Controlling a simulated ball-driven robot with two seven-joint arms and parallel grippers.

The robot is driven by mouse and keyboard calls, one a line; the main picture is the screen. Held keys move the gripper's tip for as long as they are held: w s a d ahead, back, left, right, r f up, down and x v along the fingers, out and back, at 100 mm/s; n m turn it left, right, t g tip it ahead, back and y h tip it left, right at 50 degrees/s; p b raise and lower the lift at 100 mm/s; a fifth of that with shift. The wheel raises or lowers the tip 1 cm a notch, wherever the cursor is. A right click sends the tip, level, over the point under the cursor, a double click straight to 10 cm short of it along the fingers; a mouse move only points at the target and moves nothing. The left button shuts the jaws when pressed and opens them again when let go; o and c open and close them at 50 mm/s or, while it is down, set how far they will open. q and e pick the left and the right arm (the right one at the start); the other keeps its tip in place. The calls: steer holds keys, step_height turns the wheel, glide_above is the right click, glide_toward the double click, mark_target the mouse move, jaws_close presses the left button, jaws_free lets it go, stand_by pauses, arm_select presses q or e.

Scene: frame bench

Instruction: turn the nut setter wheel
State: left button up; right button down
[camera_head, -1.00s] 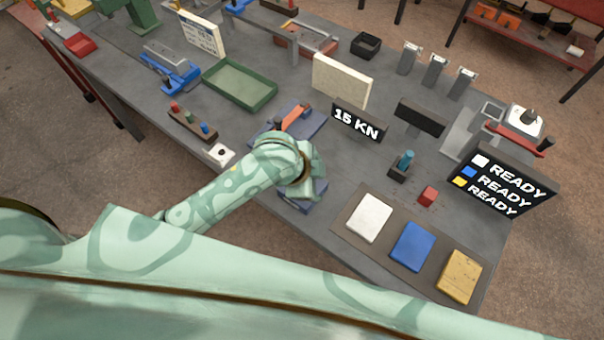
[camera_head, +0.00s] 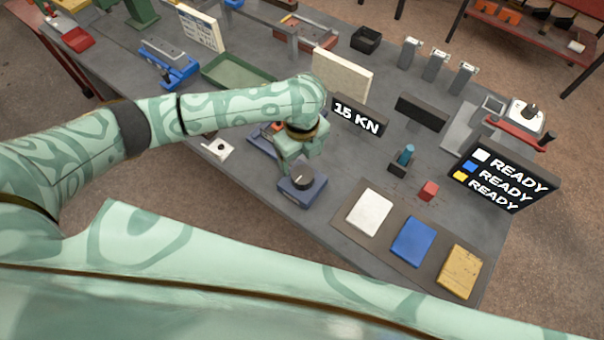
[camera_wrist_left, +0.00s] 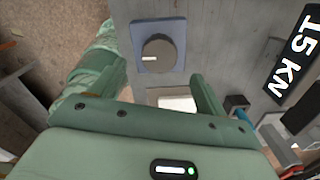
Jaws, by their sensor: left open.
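A dark round wheel (camera_head: 303,177) with a pale mark sits on a small blue base (camera_head: 303,192) at the bench's near edge. I take it for the nut setter wheel. In the left wrist view the wheel (camera_wrist_left: 158,52) is fully visible, its mark on the left part of its face. My left gripper (camera_head: 297,160) is open and empty, just behind and above the wheel, apart from it as far as I can see. In the wrist view, the wheel lies beyond the open fingers. My right gripper is out of view.
A black "15 KN" display (camera_head: 357,117) stands behind right of the wheel. White (camera_head: 370,210), blue (camera_head: 413,240) and yellow (camera_head: 460,270) pads lie to its right. A "READY" board (camera_head: 500,178) stands farther right. A green tray (camera_head: 238,88) lies behind my left arm.

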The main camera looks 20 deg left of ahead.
mark_target(302, 173)
arm_select(q)
step_height(302, 173, down, 8)
steer(key=shift+f+b, duration=0.1)
steer(key=shift+b, duration=0.95)
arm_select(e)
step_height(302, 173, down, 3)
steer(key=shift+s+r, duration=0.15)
arm_select(q)
steer(key=c, duration=1)
steer(key=shift+d+r+m+p, duration=0.1)
steer(key=shift+r+m+p, duration=0.2)
steer(key=shift+m+p, duration=0.7)
steer(key=shift+f+m+p, duration=0.1)
steer(key=shift+m+p, duration=0.25)
steer(key=shift+m, duration=0.55)
steer(key=shift+f+m, duration=0.15)
steer(key=shift+m, duration=0.15)
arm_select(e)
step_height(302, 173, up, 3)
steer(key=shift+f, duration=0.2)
